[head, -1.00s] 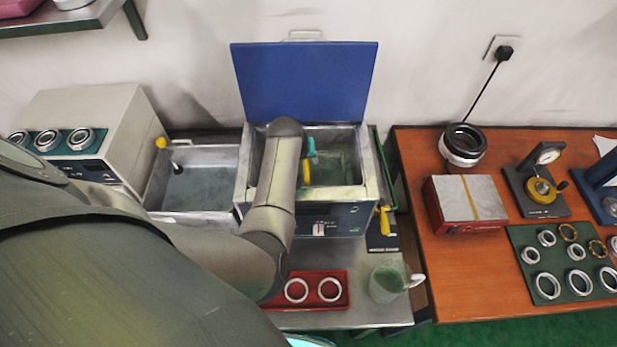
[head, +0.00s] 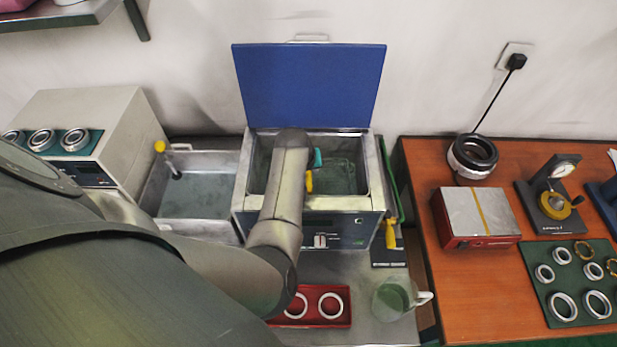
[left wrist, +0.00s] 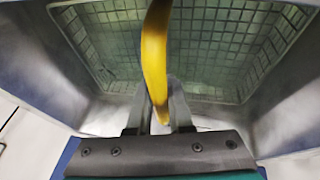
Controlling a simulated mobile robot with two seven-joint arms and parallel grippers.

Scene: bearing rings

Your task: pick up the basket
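The basket (head: 342,178) is a wire mesh one, sitting low inside the open steel tank of the cleaner. Its mesh (left wrist: 226,50) fills the upper part of the left wrist view. Its yellow handle (left wrist: 154,62) runs down between the fingers of my left gripper (left wrist: 160,106). The fingers lie close on both sides of it; whether they press on it I cannot tell. In the head view my left arm reaches over the front rim, hiding the tank's left part; the yellow handle (head: 309,182) and teal part of my left gripper (head: 317,158) show beside it. My right gripper is not in view.
The blue lid (head: 309,85) stands open behind the tank. A sink-like basin (head: 198,205) is at its left. A red tray with rings (head: 318,319) and a jug (head: 396,297) stand in front. The wooden table (head: 468,275) at right holds instruments and rings.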

